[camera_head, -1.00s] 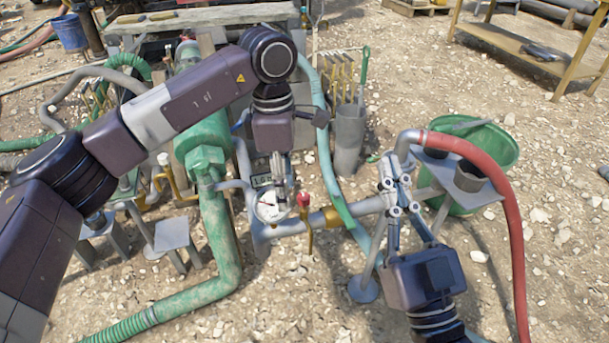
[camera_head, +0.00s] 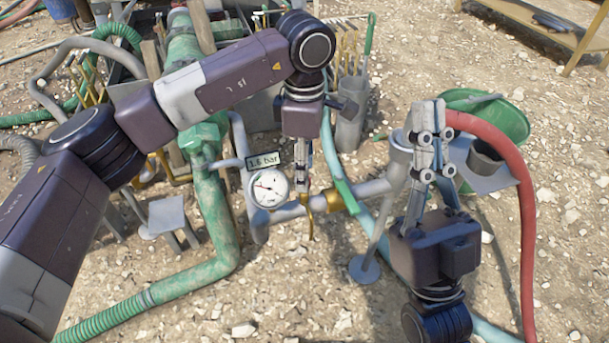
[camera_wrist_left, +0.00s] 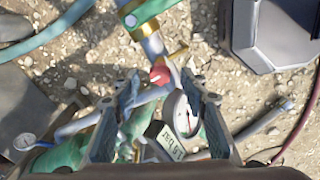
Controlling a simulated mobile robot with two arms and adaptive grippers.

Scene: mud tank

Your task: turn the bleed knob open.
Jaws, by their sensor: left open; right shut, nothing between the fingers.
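The red bleed knob (camera_wrist_left: 159,76) shows in the left wrist view, between the tips of my open left gripper (camera_wrist_left: 161,84). I cannot tell whether the fingers touch it. In the head view my left gripper (camera_head: 300,188) points down over the pipe, just right of the white pressure gauge (camera_head: 269,188), and hides the knob. A brass piece (camera_head: 310,218) hangs below there. The gauge also shows in the left wrist view (camera_wrist_left: 184,116). My right gripper (camera_head: 430,118) is shut and empty, pointing up beside the red hose.
A grey pipe with a brass collar (camera_head: 343,197) runs right from the gauge. The red hose (camera_head: 522,190) arches down at right. A green pipe (camera_head: 213,225) lies left.

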